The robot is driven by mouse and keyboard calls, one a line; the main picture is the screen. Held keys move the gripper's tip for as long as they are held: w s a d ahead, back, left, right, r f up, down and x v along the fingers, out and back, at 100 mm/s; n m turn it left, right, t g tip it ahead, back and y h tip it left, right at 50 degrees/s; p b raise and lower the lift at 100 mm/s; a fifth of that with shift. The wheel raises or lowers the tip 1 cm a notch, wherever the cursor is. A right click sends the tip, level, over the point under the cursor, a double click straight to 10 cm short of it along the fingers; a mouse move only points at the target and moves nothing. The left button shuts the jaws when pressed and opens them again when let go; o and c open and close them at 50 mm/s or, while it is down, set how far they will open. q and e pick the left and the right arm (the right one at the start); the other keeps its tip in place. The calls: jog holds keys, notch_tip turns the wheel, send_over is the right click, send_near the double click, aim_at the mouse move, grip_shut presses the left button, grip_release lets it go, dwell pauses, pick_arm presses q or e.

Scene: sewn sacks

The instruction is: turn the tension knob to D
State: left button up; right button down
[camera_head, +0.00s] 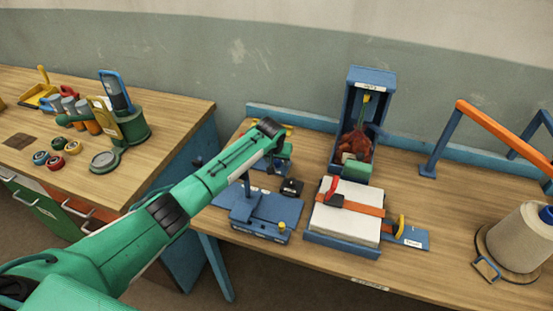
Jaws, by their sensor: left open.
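My left arm reaches in from the lower left across the sewing machine on the right-hand table. My left gripper (270,128) is at the dark far end of that arm; its jaws are open and their tips are hard to make out. The sewing machine has a blue base (262,211) with a small yellow knob (282,227) at its front right corner. A green part of the machine (286,150) shows beside the gripper, and the rest is behind my arm. I cannot make out a tension knob or its letters. My right gripper is not in view.
A white stack with an orange strap (345,205) lies right of the machine. A blue open-fronted stand (368,90) rises behind it. A thread cone (522,237) and an orange-topped frame (500,130) stand at the right. The left bench (195,115) holds tools and spools.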

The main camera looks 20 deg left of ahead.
pick_arm(q)
jog(key=c, duration=1)
jog(key=shift+o, duration=0.2)
